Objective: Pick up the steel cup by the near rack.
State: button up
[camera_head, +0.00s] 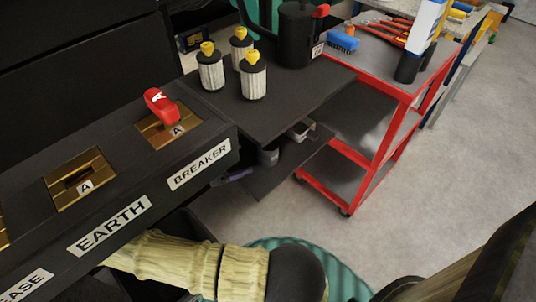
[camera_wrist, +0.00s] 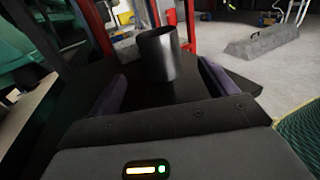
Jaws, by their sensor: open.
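The steel cup (camera_wrist: 160,58) is a dark grey metal cylinder standing upright on a dark shelf in the wrist view. My gripper (camera_wrist: 162,72) is open, with a purple finger on either side of the picture and the cup between and ahead of them. No contact shows; I cannot tell how far the cup is from the fingertips. In the head view, a grey cylinder (camera_head: 268,155), apparently the cup, shows partly under the upper black shelf. A purple finger of my gripper (camera_head: 233,176) shows to its left; the rest of the gripper is hidden by the black panel.
The upper shelf (camera_head: 290,100) overhangs the lower shelf (camera_head: 285,172). Several yellow-topped filters (camera_head: 253,80) and a black canister (camera_head: 297,35) stand above. A red cart (camera_head: 375,140) is close on the right. The labelled black panel (camera_head: 120,190) lies left.

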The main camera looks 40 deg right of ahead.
jog(key=b+x, duration=0.1)
jog(key=x, duration=0.5)
jog(key=shift+d, duration=0.1)
jog(key=shift+d, duration=0.1)
jog(key=b+x, duration=0.1)
jog(key=x, duration=0.4)
jog(key=shift+s+d, duration=0.15)
jog(key=shift+d, duration=0.1)
jog(key=c, duration=1.1)
